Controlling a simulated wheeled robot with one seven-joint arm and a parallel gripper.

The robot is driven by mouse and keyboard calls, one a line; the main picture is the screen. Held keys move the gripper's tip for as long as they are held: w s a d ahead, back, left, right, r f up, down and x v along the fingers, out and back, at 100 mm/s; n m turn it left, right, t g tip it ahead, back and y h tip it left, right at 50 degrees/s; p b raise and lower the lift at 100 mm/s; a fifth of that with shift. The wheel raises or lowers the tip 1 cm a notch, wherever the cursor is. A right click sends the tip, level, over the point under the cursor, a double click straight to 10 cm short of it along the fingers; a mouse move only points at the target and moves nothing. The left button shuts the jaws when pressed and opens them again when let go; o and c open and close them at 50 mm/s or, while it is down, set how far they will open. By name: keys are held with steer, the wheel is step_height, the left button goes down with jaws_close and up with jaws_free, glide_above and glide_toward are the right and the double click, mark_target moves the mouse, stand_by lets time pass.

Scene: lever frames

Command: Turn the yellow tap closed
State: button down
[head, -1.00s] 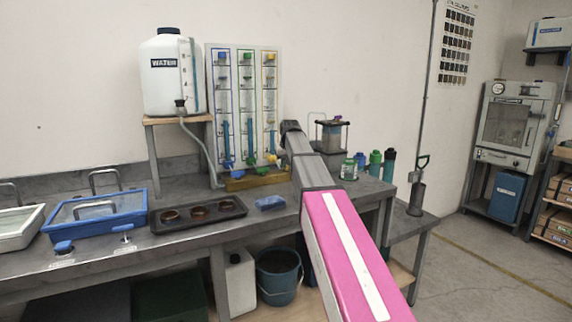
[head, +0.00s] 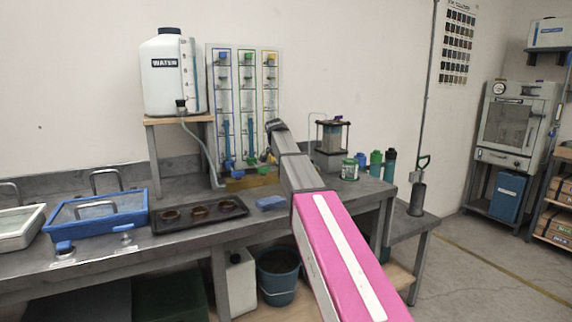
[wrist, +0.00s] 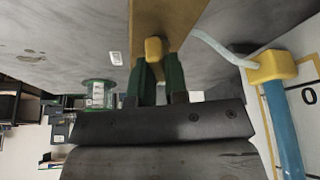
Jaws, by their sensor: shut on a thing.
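The yellow tap's handle (wrist: 154,48) is a small rounded yellow block in the wrist view, in front of the ochre base strip. My gripper (wrist: 159,68) has dark green fingers, shut on this handle from either side. A yellow fitting (wrist: 272,66) at the foot of a blue-filled tube stands to the right, apart from the fingers. In the head view my arm covers the gripper and the yellow tap, at the lower part of the yellow-marked column (head: 270,75). The tap's exact angle is hard to tell.
The board's green column (head: 247,90) and blue column (head: 223,90) stand left of the yellow one. A hose runs from the water tank (head: 170,75) to the board. A pump-like device (head: 329,140) and several bottles stand to the right. A black tray (head: 198,212) lies in front.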

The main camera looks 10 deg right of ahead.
steer(key=shift+m+g+h, duration=0.3)
steer(key=shift+m+g, duration=0.5)
steer(key=shift+m, duration=1.4)
steer(key=c, duration=1.1)
jaws_free()
steer(key=shift+c, duration=0.2)
steer(key=shift+r, duration=0.1)
steer(key=v, duration=1)
steer(key=shift+a+r, duration=0.25)
steer(key=shift+r, duration=0.05)
steer(key=shift+s, duration=0.1)
